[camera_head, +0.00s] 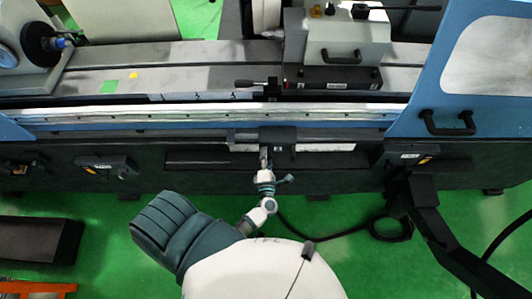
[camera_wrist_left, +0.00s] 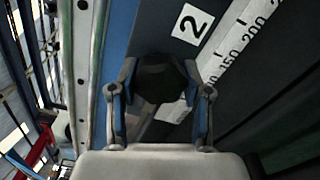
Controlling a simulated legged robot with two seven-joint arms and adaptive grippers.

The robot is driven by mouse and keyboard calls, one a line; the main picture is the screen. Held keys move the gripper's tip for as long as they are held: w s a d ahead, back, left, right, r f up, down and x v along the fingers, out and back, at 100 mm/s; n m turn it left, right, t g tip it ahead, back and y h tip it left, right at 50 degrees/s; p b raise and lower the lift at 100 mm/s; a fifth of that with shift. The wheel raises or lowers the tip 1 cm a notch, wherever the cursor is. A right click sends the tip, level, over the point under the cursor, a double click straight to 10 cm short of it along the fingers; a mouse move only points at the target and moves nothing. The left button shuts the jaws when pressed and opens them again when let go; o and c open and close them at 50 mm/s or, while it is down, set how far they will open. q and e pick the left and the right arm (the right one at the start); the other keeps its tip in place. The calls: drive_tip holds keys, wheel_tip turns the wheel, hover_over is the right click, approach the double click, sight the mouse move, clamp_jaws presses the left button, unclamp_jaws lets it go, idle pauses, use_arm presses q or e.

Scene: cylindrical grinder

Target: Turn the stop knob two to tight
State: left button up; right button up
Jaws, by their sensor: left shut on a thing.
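The stop knob two (camera_wrist_left: 160,72) is a dark, faceted round knob below a white label with a black 2 (camera_wrist_left: 192,24) in the left wrist view. My left gripper (camera_wrist_left: 159,88) is shut on it, with one finger on each side of the knob. In the head view my left gripper (camera_head: 265,160) reaches up to the dark stop block (camera_head: 279,136) on the grinder's front rail. The knob itself is hidden there behind the gripper. My right gripper is in neither view.
A white ruler scale (camera_wrist_left: 232,62) runs beside the stop block. The blue grinder door (camera_head: 480,75) with a black handle stands at the right. A black machine arm (camera_head: 435,230) and cable cross the green floor (camera_head: 345,265) at the lower right.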

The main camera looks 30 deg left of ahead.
use_arm(q)
drive_tip(key=m+p, duration=0.2)
drive_tip(key=m, duration=0.1)
drive_tip(key=shift+s+m, duration=0.15)
drive_tip(key=shift+m, duration=0.15)
drive_tip(key=shift+f+m+p, duration=0.2)
drive_tip(key=shift+m+p, duration=0.75)
drive_tip(key=shift+m, duration=0.25)
drive_tip(key=shift+s+f, duration=0.1)
drive_tip(key=o, duration=1)
drive_tip(key=shift+c, duration=0.2)
drive_tip(key=shift+o, duration=1.1)
drive_tip(key=shift+r, duration=0.2)
